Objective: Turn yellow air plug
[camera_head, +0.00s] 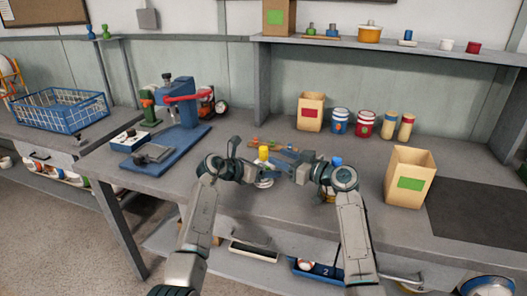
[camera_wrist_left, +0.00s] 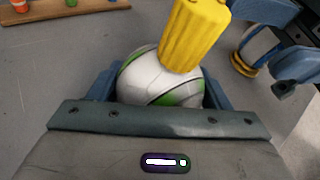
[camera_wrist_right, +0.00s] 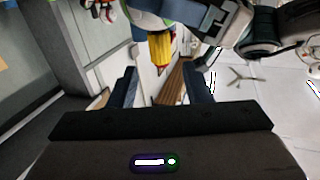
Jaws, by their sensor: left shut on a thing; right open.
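A white ball with green bands (camera_wrist_left: 150,85) is held between the fingers of my left gripper (camera_wrist_left: 158,92). A ribbed yellow air plug (camera_wrist_left: 193,35) sticks up from the ball; it also shows above the ball in the head view (camera_head: 263,153). My right gripper (camera_wrist_right: 160,88) is open and empty, to the right of the ball in the head view (camera_head: 299,171). In the right wrist view the yellow plug (camera_wrist_right: 160,50) appears beyond the open fingers and between their directions, apart from them. Its red end points downward in that picture.
A blue-topped item (camera_head: 337,161) stands close by my right wrist. Small coloured pieces on a wooden strip (camera_head: 272,145) lie behind the ball. An open box with a green label (camera_head: 409,178) stands right. A blue press (camera_head: 180,115) stands left. The front bench edge is near.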

